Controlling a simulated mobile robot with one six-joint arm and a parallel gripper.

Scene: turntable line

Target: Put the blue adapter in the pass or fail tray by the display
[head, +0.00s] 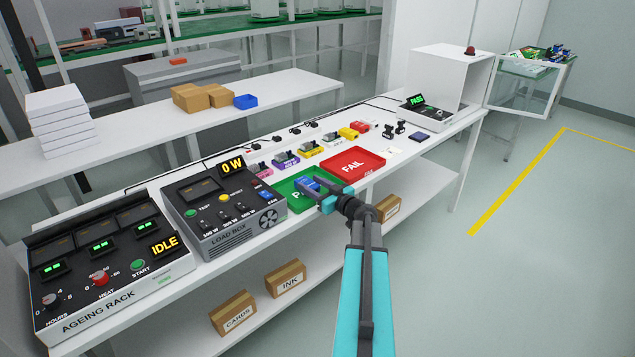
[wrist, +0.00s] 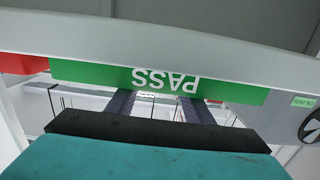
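The green PASS tray (head: 283,188) lies on the long white bench, with the red FAIL tray (head: 350,166) to its right. In the head view the blue adapter (head: 307,184) shows at the PASS tray, right at my gripper (head: 313,188). I cannot tell whether it rests on the tray floor. In the wrist view the tray's green PASS wall (wrist: 90,74) appears upside down. My fingers (wrist: 157,104) are spread apart there, and their tips are hidden behind that wall. Whether they grip the adapter is not visible. The display (head: 416,100) at the bench's far end reads PASS.
The load box (head: 225,210) stands close left of the PASS tray, with the ageing rack (head: 100,265) beyond it. Several coloured adapters, including a yellow one (head: 348,133), line up behind the trays. Cardboard boxes (head: 286,278) sit on the lower shelf. The right floor is clear.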

